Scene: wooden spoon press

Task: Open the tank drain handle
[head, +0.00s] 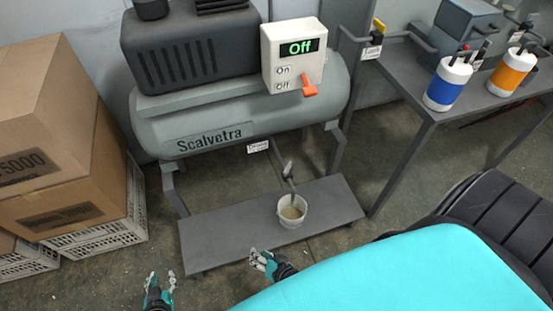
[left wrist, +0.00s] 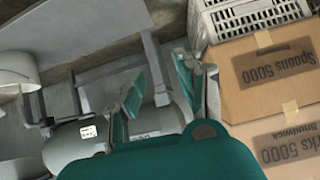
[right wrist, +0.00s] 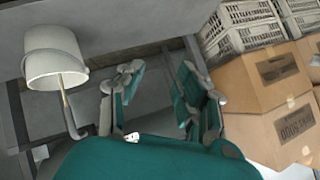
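The grey tank (head: 240,112) labelled Scalvetra stands on legs over a low shelf. The pipe runs down into a white bucket (head: 291,218). My right gripper (head: 262,259) is open and empty, in front of the shelf, left of and nearer than the bucket. My left gripper (head: 160,283) is open and empty, further left. Neither touches the handle.
A control box (head: 292,55) reading Off, with an orange lever, is on the tank. Cardboard boxes (head: 50,140) on crates stand at the left. A metal table (head: 405,85) with blue and orange bottles is at the right. The low shelf (head: 225,230) is clear left of the bucket.

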